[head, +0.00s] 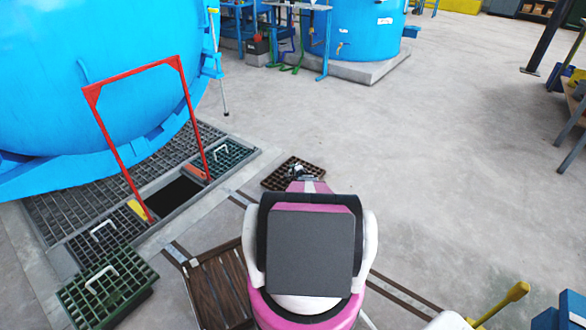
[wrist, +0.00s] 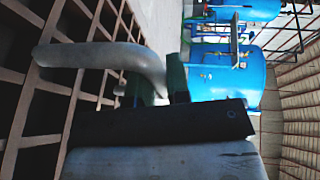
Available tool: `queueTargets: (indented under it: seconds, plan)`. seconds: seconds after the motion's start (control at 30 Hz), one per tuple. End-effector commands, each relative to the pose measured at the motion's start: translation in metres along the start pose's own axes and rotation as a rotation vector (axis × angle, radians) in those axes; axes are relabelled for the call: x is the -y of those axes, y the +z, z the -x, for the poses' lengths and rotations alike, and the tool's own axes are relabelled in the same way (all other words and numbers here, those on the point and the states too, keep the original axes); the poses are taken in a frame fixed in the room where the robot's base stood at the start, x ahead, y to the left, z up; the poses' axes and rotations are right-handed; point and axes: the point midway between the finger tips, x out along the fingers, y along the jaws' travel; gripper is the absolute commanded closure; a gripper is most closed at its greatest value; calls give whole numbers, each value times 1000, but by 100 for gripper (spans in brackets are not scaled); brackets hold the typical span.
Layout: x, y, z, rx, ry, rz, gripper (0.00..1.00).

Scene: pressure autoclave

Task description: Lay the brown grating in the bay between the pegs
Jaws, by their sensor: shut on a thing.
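The brown grating (head: 280,180) is a square lattice out past the end of my arm in the head view. In the wrist view its open cells (wrist: 40,120) fill the left side, with a grey bent handle (wrist: 100,58) standing off it. My gripper (head: 299,173) is at the grating; in the wrist view its dark fingers (wrist: 160,90) are shut on the handle. Whether the grating touches the floor is unclear. The bay (head: 172,194) is a dark opening in the floor grating, left of the brown grating. I cannot make out the pegs for certain.
A red frame (head: 137,73) stands upright around the bay, with yellow (head: 138,209) and orange (head: 197,173) pieces beside it. A brown slatted platform (head: 219,290) is at lower left. The blue tank (head: 95,85) rises behind.

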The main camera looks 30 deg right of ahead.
Motion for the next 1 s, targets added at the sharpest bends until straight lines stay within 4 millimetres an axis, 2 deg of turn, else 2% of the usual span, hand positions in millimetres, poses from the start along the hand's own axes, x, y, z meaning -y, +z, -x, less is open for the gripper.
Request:
queueTargets:
  seconds: [0.37, 0.4, 0.47, 0.83, 1.0]
  plan:
    - [0, 0, 0, 1, -4, 0, 100]
    - [-2, 0, 0, 0, 0, 0, 74]
    - [-2, 0, 0, 0, 0, 0, 58]
    - [-4, 0, 0, 0, 0, 0, 58]
    - [-3, 1, 15, -1, 1, 0, 58]
